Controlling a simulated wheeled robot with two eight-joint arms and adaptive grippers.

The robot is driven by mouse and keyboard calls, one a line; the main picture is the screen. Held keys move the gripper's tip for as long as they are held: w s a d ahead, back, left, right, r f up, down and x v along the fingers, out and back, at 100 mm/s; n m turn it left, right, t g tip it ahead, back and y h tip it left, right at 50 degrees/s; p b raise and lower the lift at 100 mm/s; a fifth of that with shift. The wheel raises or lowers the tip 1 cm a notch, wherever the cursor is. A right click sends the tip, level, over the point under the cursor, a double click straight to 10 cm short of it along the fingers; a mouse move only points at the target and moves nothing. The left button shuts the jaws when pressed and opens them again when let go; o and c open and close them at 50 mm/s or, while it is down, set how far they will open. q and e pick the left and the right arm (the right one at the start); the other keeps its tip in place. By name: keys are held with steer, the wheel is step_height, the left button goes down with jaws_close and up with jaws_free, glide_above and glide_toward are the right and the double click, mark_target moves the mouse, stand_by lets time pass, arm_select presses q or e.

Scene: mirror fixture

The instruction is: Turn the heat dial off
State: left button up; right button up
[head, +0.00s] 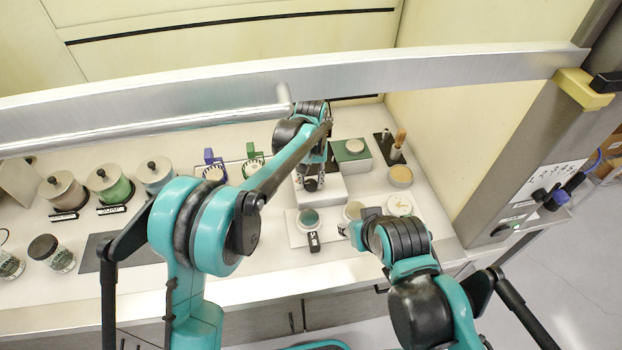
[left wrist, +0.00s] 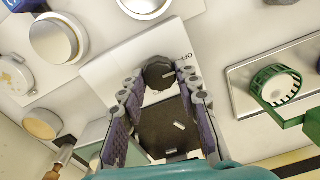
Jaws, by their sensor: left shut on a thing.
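The heat dial (left wrist: 158,72) is a dark round knob on a white unit with "OFF" printed beside it in the left wrist view. My left gripper (left wrist: 160,78) has its two fingertips on either side of the knob and is shut on it. In the head view the white unit (head: 330,192) stands on the counter, and my left gripper (head: 311,182) reaches down to it; the dial is mostly hidden there. My right gripper (head: 348,230) is near the counter's front, beside the round-topped items; its fingers are too hidden to judge.
A metal bar (head: 440,72) crosses above the counter. Several lidded canisters (head: 109,182) stand at the left. A green-topped box (head: 351,153) is behind the unit. Round-topped items, one with a teal top (head: 308,217), lie in front. A switch panel (head: 545,185) is on the right post.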

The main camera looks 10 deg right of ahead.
mark_target(311, 182)
stand_by(0.4)
arm_select(q)
steer(key=o, duration=1.2)
steer(key=shift+c, duration=0.2)
step_height(311, 182, up, 8)
steer(key=shift+f, duration=0.25)
